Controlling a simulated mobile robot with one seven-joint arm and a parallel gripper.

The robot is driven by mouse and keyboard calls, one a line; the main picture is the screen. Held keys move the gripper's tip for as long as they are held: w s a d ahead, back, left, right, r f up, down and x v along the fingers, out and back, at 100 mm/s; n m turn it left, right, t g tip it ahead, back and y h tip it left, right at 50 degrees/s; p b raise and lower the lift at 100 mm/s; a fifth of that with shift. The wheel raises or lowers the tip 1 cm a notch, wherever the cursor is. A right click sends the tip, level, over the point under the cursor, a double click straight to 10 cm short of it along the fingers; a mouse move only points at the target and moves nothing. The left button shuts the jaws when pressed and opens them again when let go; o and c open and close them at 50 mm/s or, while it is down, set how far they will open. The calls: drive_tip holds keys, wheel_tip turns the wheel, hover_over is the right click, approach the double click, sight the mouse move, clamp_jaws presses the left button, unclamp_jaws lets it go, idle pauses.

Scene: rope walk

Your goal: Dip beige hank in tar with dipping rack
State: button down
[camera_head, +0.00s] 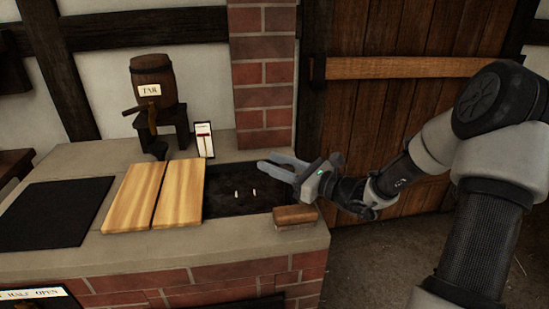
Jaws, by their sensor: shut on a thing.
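My gripper (268,165) reaches in from the right over the open part of a dark trough (222,211), its fingers pointing left. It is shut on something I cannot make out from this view. Two small pale pieces (237,194) show in the dark trough, just left of and below the fingers. I cannot tell whether they belong to the dipping rack or the hank. No beige hank can be clearly made out. A wooden barrel (154,73) labelled TAR stands on a dark stand behind the trough.
Two light wooden boards (180,194) lie left of the opening. A black slab (54,213) is farther left. A brown block (295,215) sits at the counter's front right corner, below my gripper. A small gauge card (204,140) stands behind. A brick pillar (263,75) rises behind the trough.

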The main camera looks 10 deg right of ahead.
drive_tip(key=shift+r, duration=0.1)
drive_tip(key=c, duration=1.3)
unclamp_jaws()
drive_tip(key=shift+o, duration=0.2)
drive_tip(key=p+v, duration=0.3)
drive_tip(key=v, duration=1.4)
drive_tip(key=shift+d, duration=0.2)
drive_tip(key=shift+s+r, duration=0.15)
drive_tip(key=shift+c, duration=0.2)
